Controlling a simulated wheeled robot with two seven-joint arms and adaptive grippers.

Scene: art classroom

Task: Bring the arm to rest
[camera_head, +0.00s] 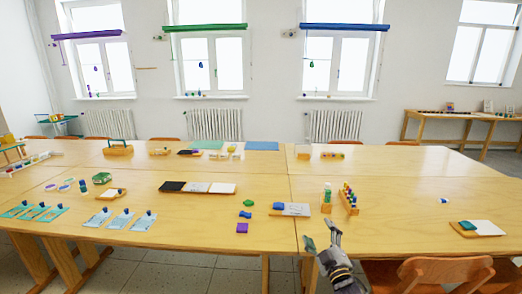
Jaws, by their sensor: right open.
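My right gripper (323,240) shows at the bottom, right of the middle, in front of the table's near edge. It is open, and I see nothing between its fingers. My left gripper is not in view. The wide wooden table (395,215) fills the middle of the view. Nearest the gripper on the table are a bottle with a green top (327,193), a wooden rack of coloured bottles (349,199) and a white board with a blue piece (296,209).
A wooden chair (445,272) stands at the near right edge. A purple block (242,228) and several teal cards (48,213) lie to the left. The table's right middle is mostly clear.

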